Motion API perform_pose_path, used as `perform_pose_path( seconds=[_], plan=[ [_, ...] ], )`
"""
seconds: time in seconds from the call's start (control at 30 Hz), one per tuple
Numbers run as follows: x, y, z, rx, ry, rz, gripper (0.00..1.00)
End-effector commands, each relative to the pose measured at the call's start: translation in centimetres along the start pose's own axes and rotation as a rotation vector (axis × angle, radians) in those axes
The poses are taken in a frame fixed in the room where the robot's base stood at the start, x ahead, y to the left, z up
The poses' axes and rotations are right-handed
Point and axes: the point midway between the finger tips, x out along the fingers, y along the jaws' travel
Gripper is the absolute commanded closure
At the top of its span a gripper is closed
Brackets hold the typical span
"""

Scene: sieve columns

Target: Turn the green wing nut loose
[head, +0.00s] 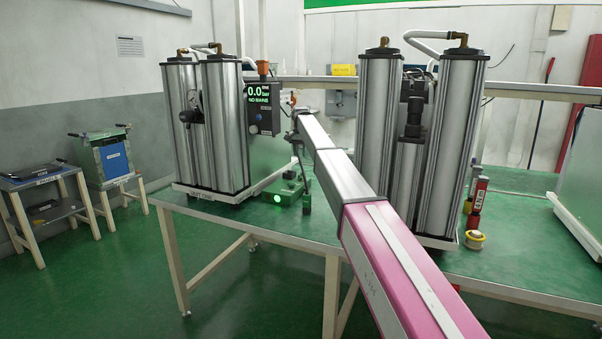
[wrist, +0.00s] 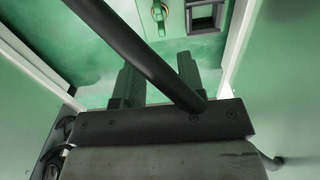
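In the wrist view, a small olive-green fitting (wrist: 160,13) sits on a pale green plate at the top. It may be the green wing nut, but it is too small and cut off to be sure. My gripper (wrist: 159,75) has its two dark fingers apart, with nothing visible between them. The fitting lies beyond the fingertips, apart from them. A black tube crosses the view in front of the gripper. In the head view, my arm reaches the bench's middle, and I cannot make out the wing nut there.
Silver twin columns stand left (head: 208,125) and right (head: 432,145) of my arm on the green bench (head: 290,222). A display box (head: 262,108) reads "0.0" beside the left columns. A green-lit base (head: 285,192) is below the arm's end. A square dark opening (wrist: 206,14) is beside the fitting.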

Motion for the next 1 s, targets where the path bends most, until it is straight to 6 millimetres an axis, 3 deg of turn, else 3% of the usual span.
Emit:
perform_pose_path(
  seconds=[0.27,0.7,1.0],
  plan=[
    [2.8,0.1,0.1,0.0,-0.001,0.001,0.64],
    [9.8,0.0,0.0,0.0,0.0,0.0,0.64],
    [10.6,0.0,0.0,0.0,0.0,0.0,0.64]
  ],
)
